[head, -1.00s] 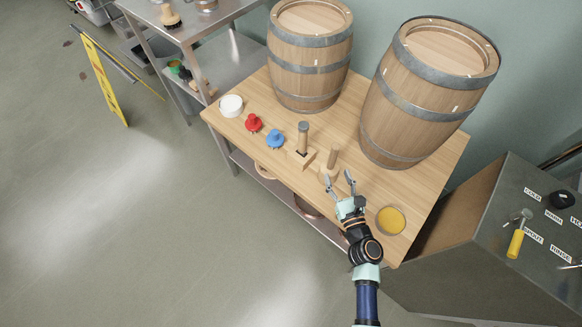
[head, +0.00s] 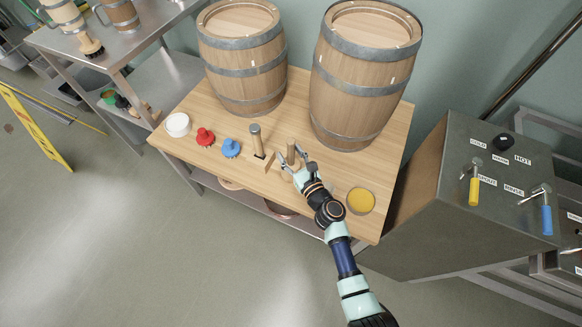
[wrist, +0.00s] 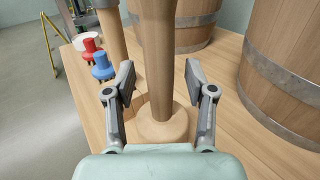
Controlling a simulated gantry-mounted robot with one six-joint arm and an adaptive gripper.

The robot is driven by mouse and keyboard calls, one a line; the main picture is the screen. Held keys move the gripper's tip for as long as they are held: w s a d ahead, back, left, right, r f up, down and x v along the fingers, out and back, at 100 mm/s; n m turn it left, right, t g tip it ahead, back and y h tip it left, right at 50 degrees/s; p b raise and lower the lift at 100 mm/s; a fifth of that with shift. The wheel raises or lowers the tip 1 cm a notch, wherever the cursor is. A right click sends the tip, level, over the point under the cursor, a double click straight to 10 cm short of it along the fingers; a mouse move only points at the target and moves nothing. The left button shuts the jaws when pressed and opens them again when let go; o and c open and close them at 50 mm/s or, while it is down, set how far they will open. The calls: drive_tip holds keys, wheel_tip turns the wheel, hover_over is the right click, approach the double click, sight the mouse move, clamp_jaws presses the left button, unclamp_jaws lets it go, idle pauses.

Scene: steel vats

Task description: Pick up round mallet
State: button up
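The round mallet (head: 291,148) stands upright on the wooden table, handle up. My gripper (head: 293,159) is low at the mallet. In the wrist view my gripper (wrist: 160,82) is open, with one finger on each side of the handle. Gaps show between the fingers and the wood. The near part of the round head is hidden behind my gripper.
A square-headed mallet (head: 257,141) stands close to the left. Two barrels (head: 362,78) stand behind. A yellow-filled dish (head: 360,201) sits right of my arm.

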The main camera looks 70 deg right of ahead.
clamp_jaws()
drive_tip(key=shift+r, duration=0.15)
